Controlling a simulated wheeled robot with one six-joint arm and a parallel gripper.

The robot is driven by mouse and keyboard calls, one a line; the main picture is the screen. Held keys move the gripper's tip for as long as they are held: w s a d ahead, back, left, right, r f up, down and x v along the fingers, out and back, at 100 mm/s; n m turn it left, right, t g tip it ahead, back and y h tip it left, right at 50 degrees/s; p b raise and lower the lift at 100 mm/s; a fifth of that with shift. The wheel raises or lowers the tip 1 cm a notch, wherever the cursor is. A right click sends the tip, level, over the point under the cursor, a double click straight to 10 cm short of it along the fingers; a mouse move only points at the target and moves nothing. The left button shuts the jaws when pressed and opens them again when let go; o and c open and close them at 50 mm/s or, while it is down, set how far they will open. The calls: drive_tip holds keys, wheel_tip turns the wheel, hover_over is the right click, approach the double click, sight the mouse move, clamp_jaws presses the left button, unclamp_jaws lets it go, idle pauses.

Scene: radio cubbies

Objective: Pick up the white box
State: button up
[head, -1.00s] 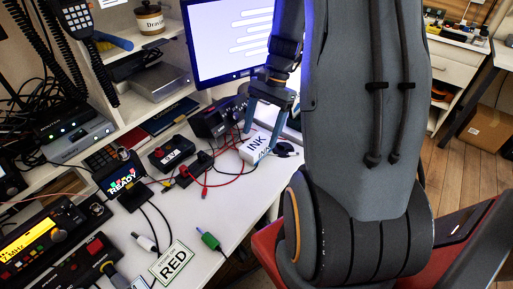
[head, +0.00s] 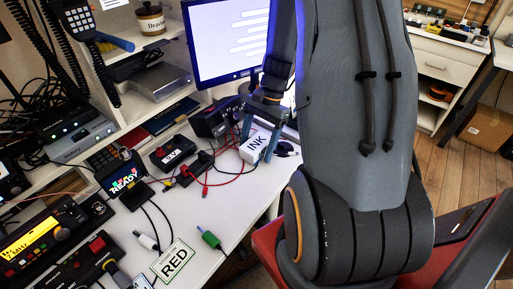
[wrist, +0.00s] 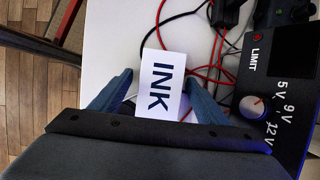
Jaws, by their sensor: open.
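The white box (head: 254,146), marked INK in dark letters, sits on the white desk near its right edge. In the wrist view the white box (wrist: 161,82) lies between the two blue fingers, its lower end hidden by my gripper's body. My gripper (head: 262,139) is over the box in the head view, with its fingers pointing down on either side. In the wrist view my gripper (wrist: 157,88) is open, and a gap shows between the left finger and the box. The right finger is close beside the box; I cannot tell whether it touches.
Red and black cables (wrist: 196,42) run just beyond and beside the box. A dark power unit (wrist: 283,90) with a LIMIT label stands close on the right in the wrist view. A monitor (head: 230,40) stands behind.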

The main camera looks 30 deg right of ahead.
drive_tip(key=c, duration=1.2)
